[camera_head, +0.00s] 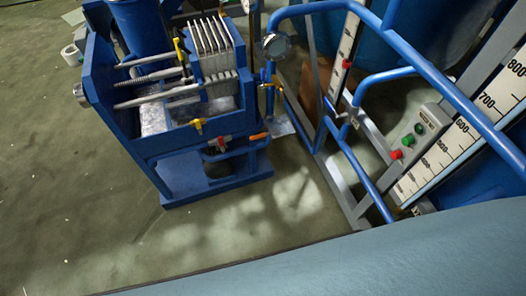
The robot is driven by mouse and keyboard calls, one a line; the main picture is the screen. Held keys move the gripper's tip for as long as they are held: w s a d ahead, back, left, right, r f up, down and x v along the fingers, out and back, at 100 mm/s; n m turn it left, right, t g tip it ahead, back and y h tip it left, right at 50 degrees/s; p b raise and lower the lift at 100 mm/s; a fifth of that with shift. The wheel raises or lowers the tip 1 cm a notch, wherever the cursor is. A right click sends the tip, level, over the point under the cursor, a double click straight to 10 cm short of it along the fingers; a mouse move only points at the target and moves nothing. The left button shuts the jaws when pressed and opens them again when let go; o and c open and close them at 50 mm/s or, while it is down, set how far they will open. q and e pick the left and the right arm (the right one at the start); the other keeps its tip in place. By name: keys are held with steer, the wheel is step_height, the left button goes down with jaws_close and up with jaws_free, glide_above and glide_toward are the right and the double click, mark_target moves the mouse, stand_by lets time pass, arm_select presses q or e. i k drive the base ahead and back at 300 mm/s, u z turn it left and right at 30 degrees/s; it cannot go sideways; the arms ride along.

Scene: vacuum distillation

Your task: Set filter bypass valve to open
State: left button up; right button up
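A blue filter press (165,143) with a stack of white plates (212,45) stands at the upper left. Several small valve handles show on and around it: a yellow one (197,125) on its front rail, a red one (221,142) below, an orange one (257,136) to the right, and a yellow one (271,86) on the blue pipe. Another yellow handle (179,45) is by the plates. No label shows which is the filter bypass valve, and its setting cannot be told. Neither of my grippers is in view.
Blue rails (420,62), a control box (416,133) with red and green buttons, and level scales (490,103) fill the right. A blue-grey surface (400,255) covers the lower right. The floor (75,205) at left is open.

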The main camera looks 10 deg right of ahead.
mark_target(254, 137)
steer(key=z, duration=0.35)
steer(key=i, duration=1)
steer(key=u, duration=0.45)
